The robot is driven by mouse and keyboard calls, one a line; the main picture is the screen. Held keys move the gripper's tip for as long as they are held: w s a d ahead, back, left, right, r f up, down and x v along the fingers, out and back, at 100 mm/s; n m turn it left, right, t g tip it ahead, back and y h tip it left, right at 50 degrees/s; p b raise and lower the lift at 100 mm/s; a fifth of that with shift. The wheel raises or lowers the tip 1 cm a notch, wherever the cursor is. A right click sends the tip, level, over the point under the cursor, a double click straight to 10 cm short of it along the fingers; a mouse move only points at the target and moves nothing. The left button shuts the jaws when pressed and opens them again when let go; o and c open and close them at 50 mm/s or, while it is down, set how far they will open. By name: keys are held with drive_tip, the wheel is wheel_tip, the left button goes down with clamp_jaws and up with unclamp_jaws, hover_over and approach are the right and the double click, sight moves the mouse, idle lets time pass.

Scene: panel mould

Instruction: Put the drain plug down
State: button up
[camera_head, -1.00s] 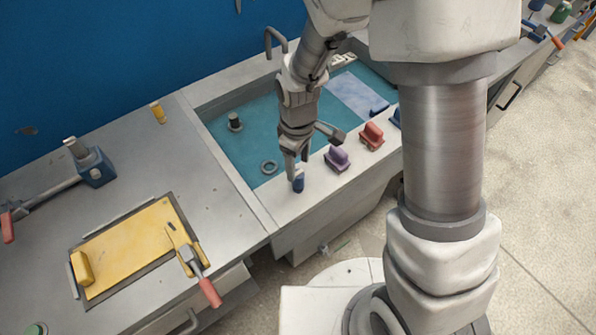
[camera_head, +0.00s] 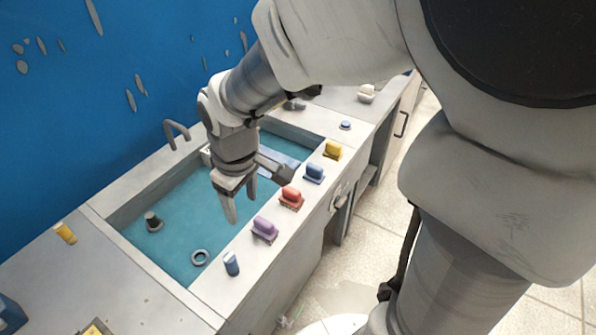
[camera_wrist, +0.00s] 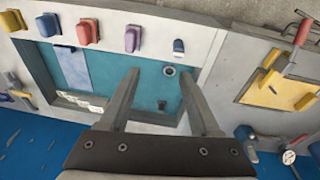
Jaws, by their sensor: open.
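A small blue cylinder with a pale top (camera_head: 231,264) stands on the basin's front rim, apart from my gripper. In the wrist view the blue cylinder (camera_wrist: 178,46) shows near the top. A dark grey stub with a wider base (camera_head: 152,222) stands upright in the teal basin, with a grey ring (camera_head: 200,257) flat on the floor nearer the front rim. I cannot tell for sure which piece is the drain plug. My gripper (camera_head: 242,209) hangs over the basin, open and empty. The wrist view shows a clear gap between its fingers (camera_wrist: 160,71).
Purple (camera_head: 264,229), red (camera_head: 291,197), blue (camera_head: 314,173) and yellow (camera_head: 332,149) handled blocks line the front rim. A curved tap (camera_head: 177,132) stands at the back. The basin's left part has free floor.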

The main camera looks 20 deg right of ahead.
drive_tip(key=s+d+r+m+t, duration=0.3)
drive_tip(key=s+d+r+m, duration=0.5)
drive_tip(key=s+r, duration=0.3)
drive_tip(key=shift+d+r+t, duration=0.25)
drive_tip(key=shift+d+t, duration=0.15)
drive_tip(key=shift+d, duration=0.1)
drive_tip(key=shift+w, duration=0.1)
drive_tip(key=shift+c, duration=1.1)
drive_tip(key=shift+a, duration=0.1)
